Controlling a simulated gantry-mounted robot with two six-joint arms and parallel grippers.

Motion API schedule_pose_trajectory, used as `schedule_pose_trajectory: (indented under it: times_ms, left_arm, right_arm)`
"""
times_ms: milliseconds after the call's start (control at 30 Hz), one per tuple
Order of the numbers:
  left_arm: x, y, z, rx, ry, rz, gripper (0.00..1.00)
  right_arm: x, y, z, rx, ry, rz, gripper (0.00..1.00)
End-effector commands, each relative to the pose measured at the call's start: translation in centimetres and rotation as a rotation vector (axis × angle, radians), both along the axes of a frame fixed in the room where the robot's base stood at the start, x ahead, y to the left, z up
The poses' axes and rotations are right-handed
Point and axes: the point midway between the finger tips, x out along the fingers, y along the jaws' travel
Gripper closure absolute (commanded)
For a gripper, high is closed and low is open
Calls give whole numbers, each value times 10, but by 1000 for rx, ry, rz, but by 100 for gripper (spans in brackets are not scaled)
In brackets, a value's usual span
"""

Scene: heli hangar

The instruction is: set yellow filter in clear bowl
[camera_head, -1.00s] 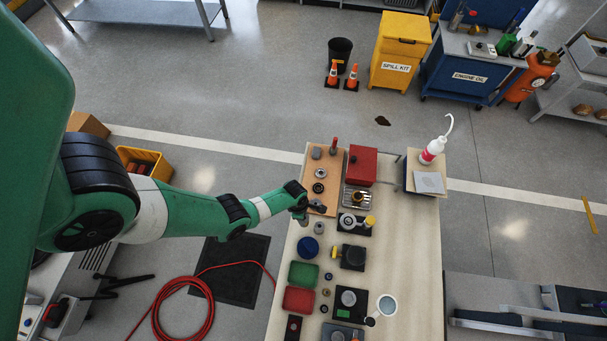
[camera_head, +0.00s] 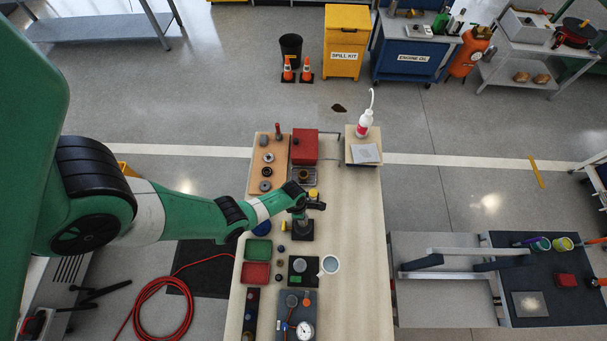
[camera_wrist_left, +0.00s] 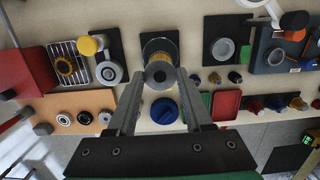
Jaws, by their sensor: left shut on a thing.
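My left gripper (camera_head: 303,208) is over the black pad (camera_head: 302,235) in the middle of the table. In the left wrist view its two fingers (camera_wrist_left: 161,84) are closed on the yellow filter (camera_wrist_left: 160,48), whose round grey end faces the camera. The filter is in line with the same pad (camera_wrist_left: 132,45). A pale rim around its far end looks like the clear bowl, but it is mostly hidden; I cannot tell whether the filter is inside it or above it. My right gripper is not in view.
A metal rack (camera_wrist_left: 58,48) with another amber pleated part stands beside a red box (camera_head: 304,146). A housing with a yellow knob (camera_wrist_left: 90,45) is close by. The table's right side is clear.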

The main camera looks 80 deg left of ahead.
Motion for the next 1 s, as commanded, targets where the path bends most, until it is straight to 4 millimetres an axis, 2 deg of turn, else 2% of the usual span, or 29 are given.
schedule_pose_trajectory:
  times_ms: [533,1000]
  left_arm:
    - [1,0,-47,0,-1,-1,98]
    - [0,0,-49,0,-1,-1,98]
  right_arm:
    - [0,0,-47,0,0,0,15]
    - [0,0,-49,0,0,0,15]
